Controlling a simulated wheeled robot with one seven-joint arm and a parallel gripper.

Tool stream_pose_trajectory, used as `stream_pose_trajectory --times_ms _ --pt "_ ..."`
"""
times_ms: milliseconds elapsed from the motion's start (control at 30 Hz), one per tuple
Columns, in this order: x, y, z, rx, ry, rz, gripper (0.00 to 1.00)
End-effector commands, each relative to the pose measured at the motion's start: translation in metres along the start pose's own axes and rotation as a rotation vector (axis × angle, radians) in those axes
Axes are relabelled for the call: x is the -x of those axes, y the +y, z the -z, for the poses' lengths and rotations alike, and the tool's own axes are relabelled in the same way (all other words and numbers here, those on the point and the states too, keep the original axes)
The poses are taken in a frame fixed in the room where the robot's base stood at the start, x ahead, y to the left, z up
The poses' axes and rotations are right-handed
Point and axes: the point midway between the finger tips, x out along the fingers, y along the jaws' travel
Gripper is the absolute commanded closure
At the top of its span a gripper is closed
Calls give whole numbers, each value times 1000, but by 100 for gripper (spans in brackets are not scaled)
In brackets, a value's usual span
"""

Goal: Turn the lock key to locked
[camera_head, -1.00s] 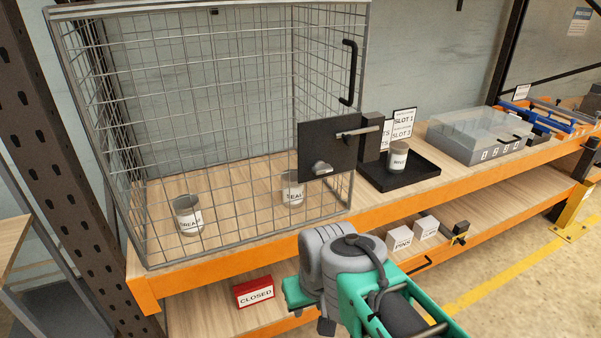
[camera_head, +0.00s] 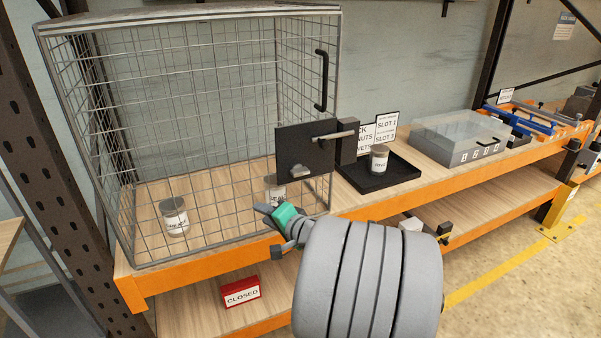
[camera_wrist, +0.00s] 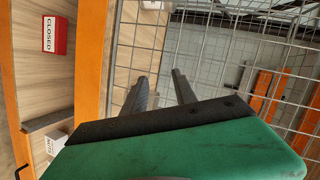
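The black lock plate (camera_head: 306,148) is on the front right of the wire cage (camera_head: 135,140). The small grey lock key (camera_head: 300,174) shows low on the plate, and a grey bolt (camera_head: 334,135) reaches from the plate to a dark block (camera_head: 346,143) on its right. My gripper (camera_head: 271,230) is below and left of the key, in front of the cage, and apart from the key. In the wrist view its two grey fingers (camera_wrist: 160,88) are spread with nothing between them, against the mesh. The key is not seen in the wrist view.
Inside the cage stand two labelled cans, one at left (camera_head: 174,218) and one partly hidden behind the mesh (camera_head: 276,190). A black tray (camera_head: 405,176) with a can (camera_head: 379,158) sits right of the cage. A red CLOSED sign (camera_head: 241,292) is on the lower shelf.

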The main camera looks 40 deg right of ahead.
Motion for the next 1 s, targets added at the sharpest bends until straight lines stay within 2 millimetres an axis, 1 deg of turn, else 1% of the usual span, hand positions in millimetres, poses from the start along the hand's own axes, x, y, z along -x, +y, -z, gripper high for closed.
stream_pose_trajectory --times_ms 33,100,200,267,333,600,700,800,1000 --pt "16 5 42 -122 106 66 66" --pt "38 7 84 -248 218 160 66" --pt "61 9 117 -347 310 243 66" --pt "64 8 125 -369 329 264 66" --pt "58 5 129 -373 331 270 66" --pt "11 -6 146 -368 327 267 66" --pt "0 -7 150 -367 328 265 66" --pt "-5 -7 151 -367 329 266 66" --pt "-5 -7 152 -366 330 265 66"
